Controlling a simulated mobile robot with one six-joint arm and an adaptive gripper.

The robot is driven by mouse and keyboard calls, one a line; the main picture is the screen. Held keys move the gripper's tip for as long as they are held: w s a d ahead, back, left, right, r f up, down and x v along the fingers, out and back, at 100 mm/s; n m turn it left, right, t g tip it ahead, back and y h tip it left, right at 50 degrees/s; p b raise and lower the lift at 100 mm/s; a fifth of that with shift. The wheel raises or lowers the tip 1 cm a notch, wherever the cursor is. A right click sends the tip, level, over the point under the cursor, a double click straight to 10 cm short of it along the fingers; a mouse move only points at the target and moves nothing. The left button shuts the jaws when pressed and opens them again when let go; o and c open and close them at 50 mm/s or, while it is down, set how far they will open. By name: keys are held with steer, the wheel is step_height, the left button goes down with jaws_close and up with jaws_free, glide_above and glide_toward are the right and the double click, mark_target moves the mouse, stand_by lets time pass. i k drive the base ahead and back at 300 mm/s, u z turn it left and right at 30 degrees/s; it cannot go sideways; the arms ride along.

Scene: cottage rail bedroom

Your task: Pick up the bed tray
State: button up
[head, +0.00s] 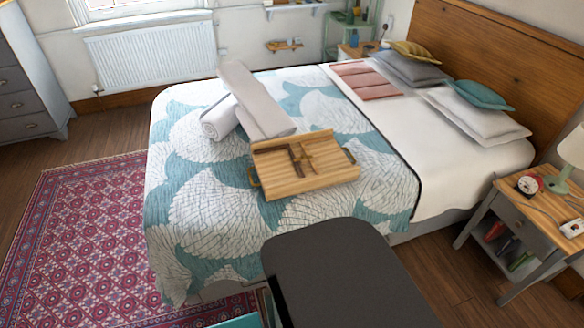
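The bed tray (325,178) is a light wooden tray with slatted boards, a raised back edge and a dark handle at each side. It lies on the patterned bedspread near the middle of the bed. Dark brown, slim items lie on it; I cannot tell what they are. My gripper is not in view, and nothing is seen touching the tray. A large dark part of my own body fills the bottom middle, in front of the bed's near edge.
A rolled white towel (218,121) and a long grey-white folded cloth (254,100) lie just behind the tray. Pillows (476,115) are at the right. A nightstand (525,222) stands at the near right. A red patterned rug (85,235) covers the left floor.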

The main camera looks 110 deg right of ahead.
mark_target(279, 178)
steer(key=u, duration=0.1)
steer(key=i, duration=0.5)
steer(key=z, duration=3.8)
